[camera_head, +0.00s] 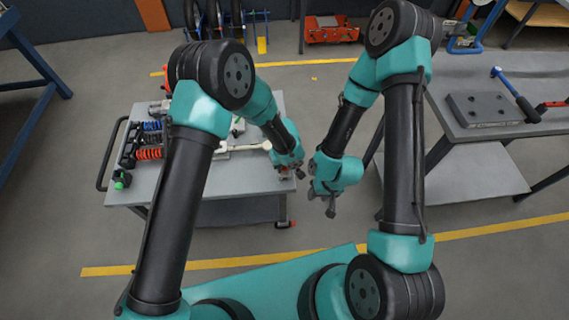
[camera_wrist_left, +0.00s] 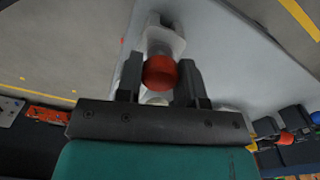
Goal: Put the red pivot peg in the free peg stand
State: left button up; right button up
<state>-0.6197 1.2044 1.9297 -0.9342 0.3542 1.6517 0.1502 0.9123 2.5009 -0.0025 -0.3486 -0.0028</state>
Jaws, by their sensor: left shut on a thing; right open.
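The red pivot peg (camera_wrist_left: 160,72) shows as a round red end between the fingers of my left gripper (camera_wrist_left: 158,84) in the left wrist view. The gripper is shut on it. A pale, stand-like part (camera_wrist_left: 165,38) is just beyond the peg; I cannot tell whether the peg touches it or is in it. In the head view my left gripper (camera_head: 290,172) is low over the right front corner of the grey cart (camera_head: 230,185), and its fingers are hard to make out. My right gripper (camera_head: 326,200) is open and empty, in the air right of the cart.
Coil-spring parts (camera_head: 149,154) are at the cart's left side, and a pale long-handled tool (camera_head: 245,147) lies across its middle. At right, a workbench (camera_head: 455,80) carries a grey block (camera_head: 483,108) and a blue hammer (camera_head: 515,95). Floor shows between cart and bench.

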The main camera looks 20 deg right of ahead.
dwell(0.4)
pick_arm(q)
jog(key=o, duration=1)
notch_tip(320, 180, up, 17)
jog(key=shift+r, duration=0.2)
jog(key=shift+a, duration=0.1)
dwell(0.7)
jog(key=a+f+g+h, duration=0.1)
jog(key=a+f+h, duration=0.1)
jog(key=a+f, duration=0.7)
jog(key=shift+n+t+h, duration=0.3)
jog(key=shift+t+h, duration=0.6)
jog(key=s+a+f, duration=0.3)
jog(key=s+a, duration=0.1)
jog(key=a, duration=0.5)
jog(key=s+a+f, duration=0.3)
jog(key=s+a, duration=0.2)
jog(key=a, duration=0.4)
jog(key=s+a+f, duration=0.3)
jog(key=s+a, duration=0.2)
jog(key=a, duration=0.4)
jog(key=shift+a+f, duration=0.2)
jog(key=shift+a, duration=0.05)
